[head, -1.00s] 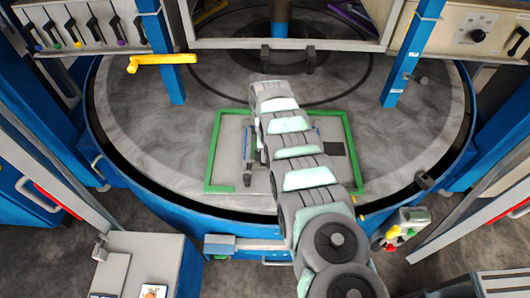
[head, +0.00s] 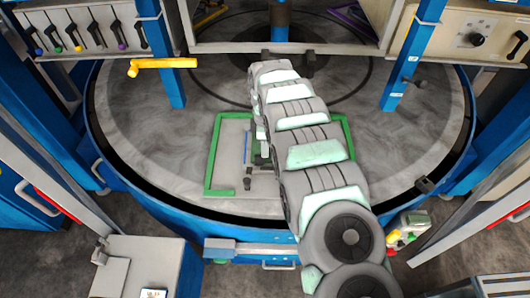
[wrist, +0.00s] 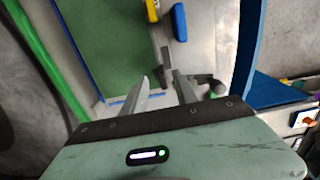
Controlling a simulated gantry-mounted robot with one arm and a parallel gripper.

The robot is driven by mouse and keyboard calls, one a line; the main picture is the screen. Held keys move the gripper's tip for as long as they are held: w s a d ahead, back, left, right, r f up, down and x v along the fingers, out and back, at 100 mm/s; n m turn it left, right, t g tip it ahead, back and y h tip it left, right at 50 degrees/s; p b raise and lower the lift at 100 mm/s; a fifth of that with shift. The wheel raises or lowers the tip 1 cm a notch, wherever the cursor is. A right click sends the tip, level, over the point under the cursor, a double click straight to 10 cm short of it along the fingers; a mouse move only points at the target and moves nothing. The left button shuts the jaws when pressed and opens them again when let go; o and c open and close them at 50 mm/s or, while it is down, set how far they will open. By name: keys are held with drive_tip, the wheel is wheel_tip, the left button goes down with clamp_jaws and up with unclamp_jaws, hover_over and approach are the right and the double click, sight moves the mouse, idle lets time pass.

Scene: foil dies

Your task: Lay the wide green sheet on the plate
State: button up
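In the wrist view, a dark green sheet (wrist: 110,40) lies flat at the upper left, with blue strips along its left and lower edges. My gripper (wrist: 162,84) has its two fingers apart, near the sheet's lower right corner. I see nothing gripped between them. Touch between finger and sheet cannot be told. In the head view, my arm hides my gripper and most of the area below. A pale grey plate (head: 230,150) shows inside a green frame (head: 211,165). A small patch of dark green shows just left of my arm.
The plate stands on a round grey stone-like table (head: 150,130) with a blue rim (head: 140,188). A yellow handle (head: 160,64) sits at the back left. In the wrist view, a yellow block (wrist: 152,10) and a blue block (wrist: 180,22) are just beyond my fingers.

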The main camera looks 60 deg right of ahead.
wheel_tip(320, 180, up, 6)
drive_tip(key=shift+b, duration=0.45)
drive_tip(key=shift+r, duration=0.1)
